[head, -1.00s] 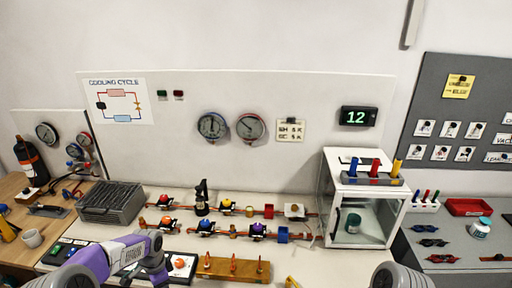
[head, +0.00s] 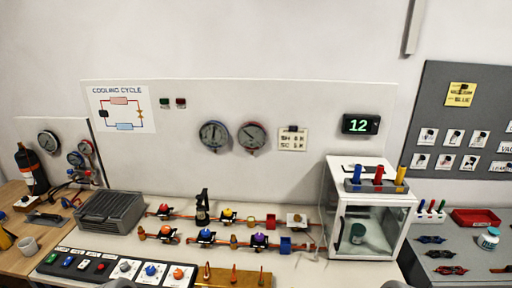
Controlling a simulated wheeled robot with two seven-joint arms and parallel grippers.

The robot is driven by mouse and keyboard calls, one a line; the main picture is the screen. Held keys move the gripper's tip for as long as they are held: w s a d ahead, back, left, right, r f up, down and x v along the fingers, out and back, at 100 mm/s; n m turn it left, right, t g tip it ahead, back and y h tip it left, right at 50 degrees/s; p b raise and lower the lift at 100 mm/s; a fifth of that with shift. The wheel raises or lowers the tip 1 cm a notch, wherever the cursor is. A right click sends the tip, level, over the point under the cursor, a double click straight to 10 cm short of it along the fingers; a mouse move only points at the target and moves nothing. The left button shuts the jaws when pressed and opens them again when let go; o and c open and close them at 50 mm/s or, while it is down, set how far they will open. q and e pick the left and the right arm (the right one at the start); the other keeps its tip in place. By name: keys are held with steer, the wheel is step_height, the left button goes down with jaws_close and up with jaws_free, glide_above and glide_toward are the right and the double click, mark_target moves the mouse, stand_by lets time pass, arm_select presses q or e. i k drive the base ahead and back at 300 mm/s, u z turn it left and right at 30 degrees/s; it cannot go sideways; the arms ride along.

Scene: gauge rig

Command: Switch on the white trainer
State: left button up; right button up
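The white trainer is a bench with a white back panel (head: 330,115) and a white worktop. The panel carries a cooling cycle chart (head: 121,107), two round gauges (head: 213,135) and (head: 251,136), a green display reading 12 (head: 360,124), and a small green and a small red item (head: 181,102). A black switch strip (head: 75,263) with several coloured buttons lies at the front left of the worktop. Beside it are white plates with knobs (head: 151,271). Neither gripper's fingers show; only bits of my arms show at the bottom edge.
A grey finned block (head: 110,212), copper pipework with coloured valves (head: 204,237) and a glass-fronted white box (head: 366,210) stand on the worktop. A brass strip with upright pins (head: 240,279) lies at the front. A wooden table with a black bottle (head: 31,168) is at left.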

mark_target(84, 264)
steer(key=u, duration=2.95)
steer(key=i, duration=1.35)
steer(key=z, duration=2.7)
